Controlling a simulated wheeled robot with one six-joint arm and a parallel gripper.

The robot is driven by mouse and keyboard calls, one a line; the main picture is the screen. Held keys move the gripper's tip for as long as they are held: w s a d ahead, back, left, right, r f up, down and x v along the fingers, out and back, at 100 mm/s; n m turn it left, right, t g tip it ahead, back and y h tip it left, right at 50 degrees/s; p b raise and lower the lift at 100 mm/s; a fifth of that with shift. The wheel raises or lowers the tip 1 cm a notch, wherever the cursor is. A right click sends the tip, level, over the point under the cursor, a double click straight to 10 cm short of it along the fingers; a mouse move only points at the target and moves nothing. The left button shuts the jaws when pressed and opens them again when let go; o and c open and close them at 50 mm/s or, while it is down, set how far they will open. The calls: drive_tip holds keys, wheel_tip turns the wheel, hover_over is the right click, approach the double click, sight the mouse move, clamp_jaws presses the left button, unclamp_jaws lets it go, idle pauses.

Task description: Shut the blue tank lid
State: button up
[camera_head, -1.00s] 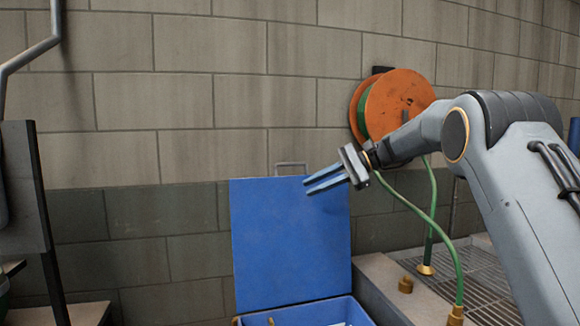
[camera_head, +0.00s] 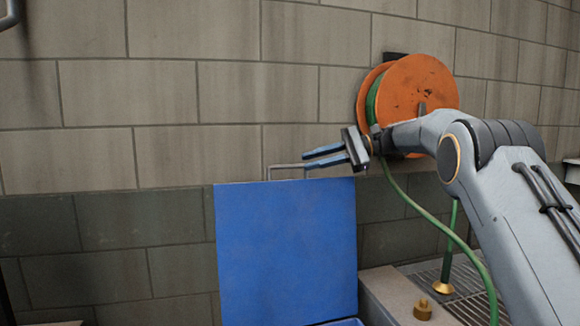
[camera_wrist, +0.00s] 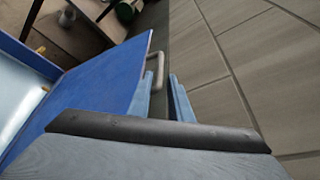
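The blue tank lid (camera_head: 285,255) stands raised, upright in front of the wall. Its grey bar handle (camera_head: 285,168) rises from the top edge and also shows in the wrist view (camera_wrist: 158,68). My gripper (camera_head: 305,159) is open, its blue fingers just above the lid's top edge at the handle's right side. In the wrist view the fingers (camera_wrist: 161,84) are apart, with the handle just ahead of their tips. I cannot tell whether they touch it. Only a sliver of the tank rim (camera_head: 345,322) shows in the head view.
An orange hose reel (camera_head: 420,95) with a green hose (camera_head: 435,220) hangs on the block wall behind my arm. A stone ledge (camera_head: 390,295) and a metal grate (camera_head: 465,290) lie to the right of the tank. The wall area left of the lid is clear.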

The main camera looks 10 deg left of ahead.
sight(292, 165)
drive_tip(key=p+x, duration=0.2)
drive_tip(key=x, duration=0.5)
drive_tip(key=shift+s+a+r, duration=0.1)
drive_tip(key=shift+s, duration=0.05)
drive_tip(key=shift+a+p, duration=0.3)
drive_tip(key=shift+a, duration=0.05)
drive_tip(key=shift+c, duration=0.5)
clamp_jaws()
